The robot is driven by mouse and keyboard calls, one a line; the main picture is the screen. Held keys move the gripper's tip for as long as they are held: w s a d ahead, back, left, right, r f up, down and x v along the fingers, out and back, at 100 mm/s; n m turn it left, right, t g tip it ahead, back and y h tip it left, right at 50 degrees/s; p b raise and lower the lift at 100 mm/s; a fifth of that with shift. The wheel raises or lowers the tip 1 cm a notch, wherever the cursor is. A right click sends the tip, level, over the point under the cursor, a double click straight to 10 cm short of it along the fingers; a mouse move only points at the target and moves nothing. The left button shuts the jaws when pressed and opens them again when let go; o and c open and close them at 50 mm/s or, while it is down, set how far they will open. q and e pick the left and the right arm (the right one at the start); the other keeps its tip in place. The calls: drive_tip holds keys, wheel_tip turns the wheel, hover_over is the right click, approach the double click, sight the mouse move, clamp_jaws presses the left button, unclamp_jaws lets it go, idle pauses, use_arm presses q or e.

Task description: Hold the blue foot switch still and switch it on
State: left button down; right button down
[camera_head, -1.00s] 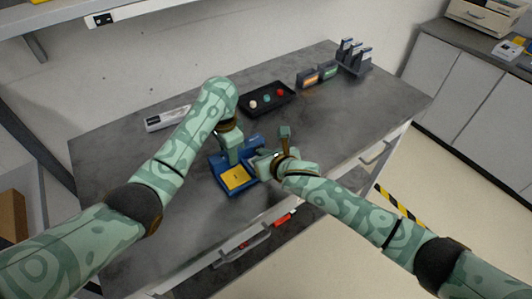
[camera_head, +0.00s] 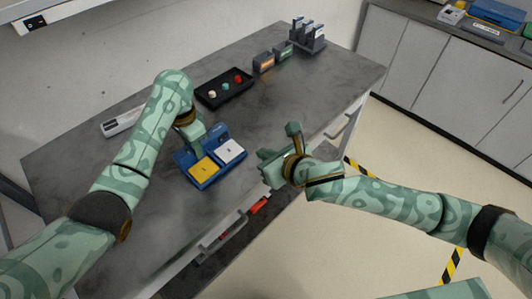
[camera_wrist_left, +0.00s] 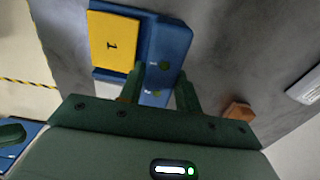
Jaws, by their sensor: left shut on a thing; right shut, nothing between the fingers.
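The blue foot switch (camera_head: 212,177) lies on the grey cart top, with a yellow pedal (camera_head: 203,169) on the left and a white pedal (camera_head: 230,151) on the right. The yellow pedal, marked 1, and two dull green spots on the blue body show in the left wrist view (camera_wrist_left: 114,42). My left gripper (camera_head: 196,136) is shut on the rear part of the switch; its fingers also show in the left wrist view (camera_wrist_left: 160,76). My right gripper (camera_head: 265,162) is shut and empty, apart from the switch to its right. I cannot tell whether a pedal is down.
A black tray (camera_head: 212,101) with several coloured knobs stands behind the switch. A white box (camera_head: 122,121) lies at the back left. Small labelled boxes (camera_head: 264,62) and a grey rack (camera_head: 308,46) stand at the far end. The cart top (camera_head: 310,90) right of the tray is clear.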

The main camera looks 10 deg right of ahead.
use_arm(q)
drive_tip(key=c, duration=0.9)
unclamp_jaws()
